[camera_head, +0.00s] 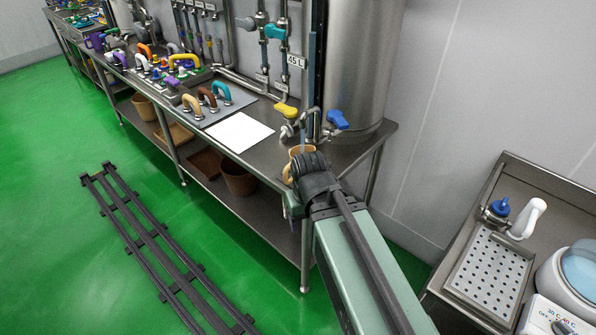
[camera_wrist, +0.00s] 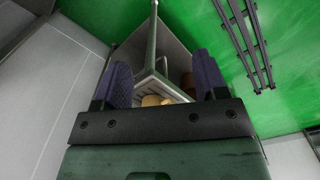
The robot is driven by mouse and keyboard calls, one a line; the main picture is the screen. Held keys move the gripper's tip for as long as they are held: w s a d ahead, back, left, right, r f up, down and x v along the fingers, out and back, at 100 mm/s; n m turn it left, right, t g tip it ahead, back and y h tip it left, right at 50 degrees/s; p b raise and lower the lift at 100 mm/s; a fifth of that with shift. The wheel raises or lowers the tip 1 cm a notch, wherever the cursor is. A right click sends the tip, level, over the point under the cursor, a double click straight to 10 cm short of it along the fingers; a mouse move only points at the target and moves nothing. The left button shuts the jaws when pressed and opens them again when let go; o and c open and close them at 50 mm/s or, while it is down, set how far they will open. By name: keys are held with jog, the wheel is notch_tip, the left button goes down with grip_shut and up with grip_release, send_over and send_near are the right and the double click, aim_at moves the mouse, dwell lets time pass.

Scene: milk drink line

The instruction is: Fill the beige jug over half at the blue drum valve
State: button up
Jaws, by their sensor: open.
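The beige jug (camera_head: 301,150) shows in the head view near the right end of the steel table, below and left of the blue drum valve (camera_head: 338,120). Its rim and part of its side show; my wrist hides the rest. I cannot tell its fill level. The blue valve sits low on the big steel drum (camera_head: 362,60). My gripper (camera_wrist: 162,78) is open in the wrist view, its two dark fingers apart, with nothing clearly held between them. In the head view my arm hides the fingers, so I cannot tell whether they touch the jug.
A yellow valve (camera_head: 287,110) and pipes stand left of the drum. A white sheet (camera_head: 240,132) lies on the table, with coloured handles (camera_head: 207,97) beyond. Brown containers (camera_head: 239,178) stand on the lower shelf. A sink unit (camera_head: 490,265) is at right; rails cross the green floor.

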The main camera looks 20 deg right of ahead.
aim_at(338, 119)
jog(key=shift+r, duration=0.15)
jog(key=shift+c, duration=0.8)
jog(key=shift+m+t+h, duration=0.4)
jog(key=shift+h, duration=0.2)
jog(key=w+d+r+p, duration=0.1)
jog(key=w, duration=0.2)
jog(key=w+d+r+p, duration=0.1)
jog(key=w+d, duration=0.1)
jog(key=w, duration=0.1)
jog(key=w+d+r+p, duration=0.2)
jog(key=w, duration=0.1)
jog(key=shift+w, duration=0.4)
jog(key=c, duration=0.5)
jog(key=w+d+r+t+h, duration=0.1)
jog(key=w+d, duration=0.2)
jog(key=w, duration=0.3)
jog(key=w+d+r+t+h, duration=0.1)
jog(key=w+d+r+h, duration=0.1)
jog(key=w+d, duration=0.2)
jog(key=w+d+r+t+h+p, duration=0.1)
jog(key=w+d+t, duration=0.1)
jog(key=w, duration=0.8)
jog(key=shift+d+r, duration=0.15)
jog(key=shift+d, duration=0.7)
grip_shut()
jog(key=b+x, duration=0.7)
jog(key=x, duration=0.3)
jog(key=shift+b, duration=0.4)
jog(key=shift+s+r, duration=0.1)
